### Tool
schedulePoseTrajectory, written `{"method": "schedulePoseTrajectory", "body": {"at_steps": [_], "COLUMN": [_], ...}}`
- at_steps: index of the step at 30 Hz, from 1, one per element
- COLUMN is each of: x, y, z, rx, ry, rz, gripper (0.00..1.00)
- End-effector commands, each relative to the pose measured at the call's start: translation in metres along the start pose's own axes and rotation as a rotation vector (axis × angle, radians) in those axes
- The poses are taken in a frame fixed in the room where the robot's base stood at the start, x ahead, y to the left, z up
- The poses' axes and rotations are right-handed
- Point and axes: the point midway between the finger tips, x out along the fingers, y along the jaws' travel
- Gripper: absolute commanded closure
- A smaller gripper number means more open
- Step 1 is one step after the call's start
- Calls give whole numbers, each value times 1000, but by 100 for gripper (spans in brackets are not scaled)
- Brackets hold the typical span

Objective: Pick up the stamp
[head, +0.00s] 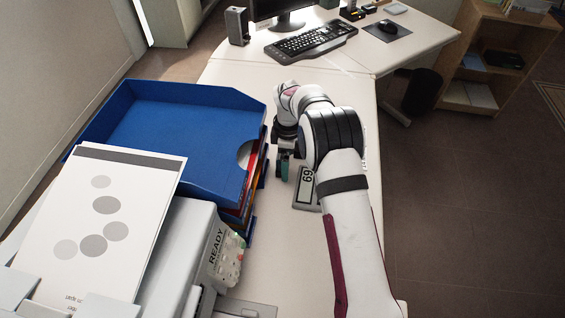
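My gripper (285,152) is in the middle of the head view, low over the desk, just right of the blue tray stack. My white arm reaches to it from the bottom right. A small dark and teal shape (284,168) shows right at the fingertips. It may be the stamp, but it is too small and too covered to be sure. I cannot tell whether the fingers are apart or closed on it.
The blue letter tray (180,125) stands close left of my gripper. A grey device with a display (306,186) lies just right of the gripper. A printer with paper (110,215) fills the front left. A keyboard (311,40), monitor and mouse (387,26) stand at the back.

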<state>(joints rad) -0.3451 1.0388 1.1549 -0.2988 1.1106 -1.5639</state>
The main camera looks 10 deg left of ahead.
Motion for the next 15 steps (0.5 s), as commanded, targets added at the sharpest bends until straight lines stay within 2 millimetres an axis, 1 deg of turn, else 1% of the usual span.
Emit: {"method": "schedulePoseTrajectory", "body": {"at_steps": [3, 5, 6, 11, 15], "x": [0, -1, -1, -1, -1], "y": [0, 0, 0, 0, 0], "z": [0, 0, 0, 0, 0], "rx": [0, 0, 0, 0, 0], "ry": [0, 0, 0, 0, 0], "rz": [0, 1, 1, 1, 1], "gripper": [0, 11, 18, 47, 72]}}
